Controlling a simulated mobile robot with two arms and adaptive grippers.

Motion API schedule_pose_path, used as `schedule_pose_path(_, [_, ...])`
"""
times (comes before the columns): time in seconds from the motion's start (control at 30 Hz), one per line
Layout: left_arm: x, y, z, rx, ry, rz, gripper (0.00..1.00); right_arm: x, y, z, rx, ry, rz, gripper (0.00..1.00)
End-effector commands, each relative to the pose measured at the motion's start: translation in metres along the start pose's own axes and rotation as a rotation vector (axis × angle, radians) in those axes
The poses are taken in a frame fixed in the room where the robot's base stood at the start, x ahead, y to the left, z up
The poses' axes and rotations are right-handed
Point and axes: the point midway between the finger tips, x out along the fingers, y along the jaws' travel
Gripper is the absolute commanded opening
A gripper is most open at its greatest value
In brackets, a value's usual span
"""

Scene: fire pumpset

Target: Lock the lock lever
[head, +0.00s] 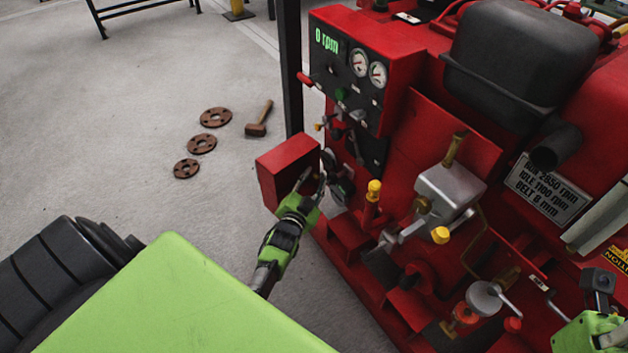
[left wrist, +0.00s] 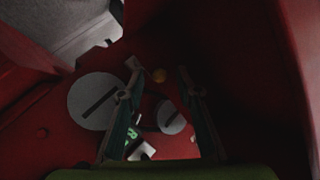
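My left gripper (head: 312,182) is at the lower left front of the red pumpset (head: 400,165), beside a red box (head: 285,168) and below the control panel. In the left wrist view its two dark fingers (left wrist: 158,70) stand apart with a gap between them. I see no object held. Several small levers and knobs are on the pumpset front; I cannot tell which is the lock lever. A green and dark part of my right arm shows at the lower right edge; its fingers are not clear.
A grey metal box (head: 448,190) and yellow-capped fittings (head: 374,188) stick out right of my left gripper. A dark post (head: 290,65) stands behind the red box. Rusty flanges (head: 202,144) and a mallet (head: 259,120) lie on the otherwise clear floor at left.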

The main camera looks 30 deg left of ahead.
Motion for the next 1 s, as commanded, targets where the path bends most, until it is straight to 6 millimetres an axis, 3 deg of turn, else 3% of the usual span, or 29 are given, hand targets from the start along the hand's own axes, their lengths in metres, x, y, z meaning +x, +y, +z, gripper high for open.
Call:
schedule_pose_path(0.27, [-0.001, 0.0, 0.0, 0.001, 0.0, 0.0, 0.31, 0.001, 0.0, 0.0, 0.0, 0.001, 0.0, 0.3])
schedule_pose_path(0.43, [-0.011, 0.001, 0.001, 0.001, -0.001, 0.001, 0.31, 0.001, 0.0, 0.0, -0.001, 0.001, 0.001, 0.3])
schedule_pose_path(0.8, [-0.083, 0.001, 0.001, 0.0, -0.002, 0.001, 0.31, 0.0, 0.0, 0.0, 0.0, 0.001, 0.0, 0.3])
schedule_pose_path(1.0, [-0.111, 0.001, 0.001, 0.0, -0.001, 0.001, 0.31, 0.0, 0.0, 0.0, 0.0, 0.001, 0.0, 0.3])
